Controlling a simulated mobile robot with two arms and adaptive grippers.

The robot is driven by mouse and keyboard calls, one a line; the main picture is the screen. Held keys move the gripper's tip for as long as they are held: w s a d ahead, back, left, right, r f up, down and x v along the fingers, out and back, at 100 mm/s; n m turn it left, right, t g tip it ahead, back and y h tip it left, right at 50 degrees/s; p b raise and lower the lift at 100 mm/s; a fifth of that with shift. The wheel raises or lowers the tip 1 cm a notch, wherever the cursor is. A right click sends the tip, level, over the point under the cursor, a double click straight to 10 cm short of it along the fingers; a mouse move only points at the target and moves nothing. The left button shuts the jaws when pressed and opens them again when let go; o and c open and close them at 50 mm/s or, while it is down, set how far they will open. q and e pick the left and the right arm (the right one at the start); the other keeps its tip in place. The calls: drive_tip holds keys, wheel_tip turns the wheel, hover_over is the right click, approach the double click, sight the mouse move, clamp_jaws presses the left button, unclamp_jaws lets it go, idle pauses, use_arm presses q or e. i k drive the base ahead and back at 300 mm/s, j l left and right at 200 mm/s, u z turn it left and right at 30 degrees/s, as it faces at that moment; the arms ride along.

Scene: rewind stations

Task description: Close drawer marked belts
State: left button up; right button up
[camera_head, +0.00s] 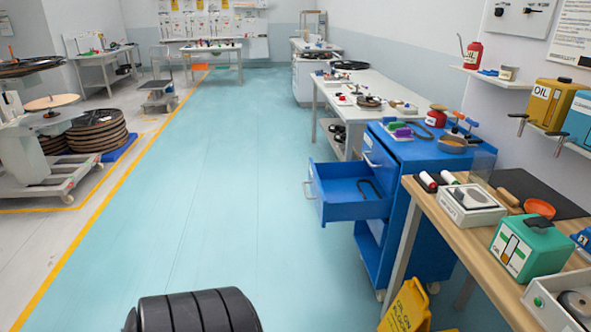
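A blue tool cart (430,156) stands on the right, beside the wooden bench. One blue drawer (350,212) is pulled out from its upper part, toward the left. The drawer has a pale handle (309,189) on its front. A dark curved item, which looks like a belt, lies inside it. I cannot read any marking on the drawer from here. Another pale handle (370,160) shows higher up on the cart, on a front that looks shut. Neither of my grippers is in view.
The wooden bench (424,196) with several devices stands close on the right. A yellow floor sign (408,308) stands below it, near the cart. A grey table (385,84) stands behind the cart. The blue-green floor (230,190) left of the drawer is clear.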

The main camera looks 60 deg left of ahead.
sight(337, 197)
drive_tip(key=k+j+u, duration=0.2)
drive_tip(key=u, duration=1.65)
drive_tip(key=i+z, duration=0.1)
drive_tip(key=z, duration=0.25)
drive_tip(key=i+j+z, duration=0.1)
drive_tip(key=z, duration=0.3)
